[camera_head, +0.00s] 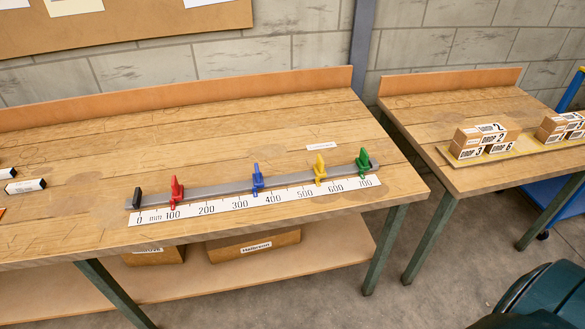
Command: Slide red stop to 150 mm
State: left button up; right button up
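The red stop (175,190) stands upright on a grey rail (217,189) on the wooden workbench, near the rail's left end. Its foot is close to the 100 mark of the white scale strip (222,208) in front of the rail; the exact reading is too small to tell. Right of it on the same rail are a blue stop (257,180) between 300 and 400, a yellow stop (320,169) near 500 to 600 and a green stop (363,162) near 700. Neither gripper is in view.
A black end block (137,198) closes the rail's left end. A white label (320,146) lies behind the rail. A second table (455,110) carries labelled boxes (486,139). The bench between red and blue stops is clear.

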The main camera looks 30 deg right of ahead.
aim_at(177, 191)
jog(key=z, duration=1.35)
jog(key=u, duration=1.35)
jog(key=i+j, duration=0.55)
jog(key=u, duration=0.05)
